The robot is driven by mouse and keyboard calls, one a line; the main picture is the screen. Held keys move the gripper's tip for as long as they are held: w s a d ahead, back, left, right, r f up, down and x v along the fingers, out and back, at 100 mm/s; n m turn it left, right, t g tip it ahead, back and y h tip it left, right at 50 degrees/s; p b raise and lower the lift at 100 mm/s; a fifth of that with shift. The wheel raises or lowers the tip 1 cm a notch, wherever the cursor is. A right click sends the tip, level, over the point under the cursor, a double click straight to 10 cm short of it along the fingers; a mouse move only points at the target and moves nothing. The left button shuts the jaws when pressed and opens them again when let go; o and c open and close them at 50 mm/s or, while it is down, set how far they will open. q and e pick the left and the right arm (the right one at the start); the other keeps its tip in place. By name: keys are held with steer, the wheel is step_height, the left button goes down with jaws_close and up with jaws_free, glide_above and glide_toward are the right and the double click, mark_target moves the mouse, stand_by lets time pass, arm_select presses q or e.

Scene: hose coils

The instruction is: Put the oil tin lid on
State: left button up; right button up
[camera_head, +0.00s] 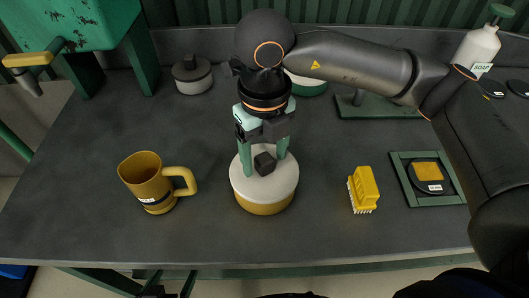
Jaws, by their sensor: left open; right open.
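A round cream lid (250,187) with a square black knob (264,164) sits on a low, round yellow tin (264,208) at the middle of the bench. The lid looks level and covers the top of the tin; I cannot tell if it is fully seated. My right gripper (264,155) reaches down from above, its green fingers open on either side of the knob, with gaps showing between them and it. My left gripper is not in view.
A yellow mug (147,183) stands left of the tin, and a yellow brush (363,190) lies to its right. A green-framed tray (440,199) is further right. A grey lidded pot (192,76) and a soap bottle (478,47) stand behind. The front left is clear.

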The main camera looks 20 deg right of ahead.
step_height(320, 180, up, 12)
steer(key=p, duration=0.1)
steer(key=shift+r+p, duration=0.15)
steer(key=shift+p, duration=0.25)
stand_by(0.9)
